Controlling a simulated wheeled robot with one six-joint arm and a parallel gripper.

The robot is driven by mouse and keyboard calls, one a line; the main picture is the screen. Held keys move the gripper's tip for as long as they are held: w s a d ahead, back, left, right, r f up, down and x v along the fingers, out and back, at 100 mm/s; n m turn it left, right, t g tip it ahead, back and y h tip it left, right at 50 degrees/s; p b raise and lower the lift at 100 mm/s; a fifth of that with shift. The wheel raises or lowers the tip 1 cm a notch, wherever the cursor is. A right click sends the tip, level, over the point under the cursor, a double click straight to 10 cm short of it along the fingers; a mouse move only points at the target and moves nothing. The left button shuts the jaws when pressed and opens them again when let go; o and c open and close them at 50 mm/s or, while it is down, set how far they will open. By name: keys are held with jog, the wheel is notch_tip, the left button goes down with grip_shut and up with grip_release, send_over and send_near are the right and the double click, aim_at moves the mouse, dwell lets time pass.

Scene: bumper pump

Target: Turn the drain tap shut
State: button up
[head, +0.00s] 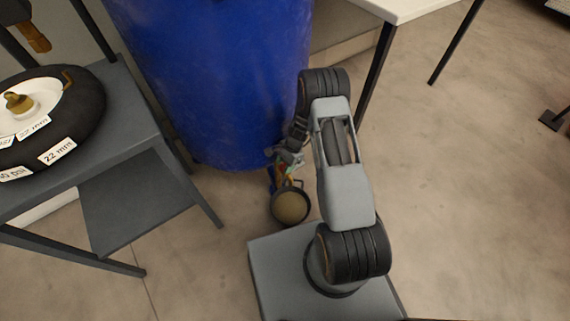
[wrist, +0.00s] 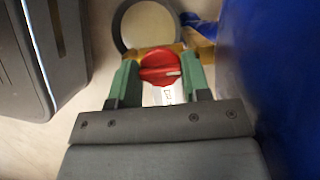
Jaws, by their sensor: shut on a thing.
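The drain tap has a round red knob (wrist: 160,66) with a pale mark on its right side, seen in the wrist view. It sits on a brass-coloured fitting near the foot of the blue barrel (head: 225,80). My gripper (wrist: 160,78) has its green fingers on either side of the red knob, shut on it. In the head view my gripper (head: 290,165) is small and reaches down at the barrel's lower front, and the knob is mostly hidden there. A white label below the knob is partly covered. The barrel also fills the right of the wrist view (wrist: 275,60).
A round pan or bucket (head: 290,206) stands on the floor below the tap. A grey table (head: 130,110) with a black ring-shaped object (head: 85,125) is at left. A white-topped table (head: 405,8) stands at upper right. Floor at right is open.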

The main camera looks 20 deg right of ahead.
jog(key=o, duration=0.9)
jog(key=p+v, duration=0.4)
jog(key=v, duration=0.9)
jog(key=shift+w+r, duration=0.1)
jog(key=shift+r, duration=0.3)
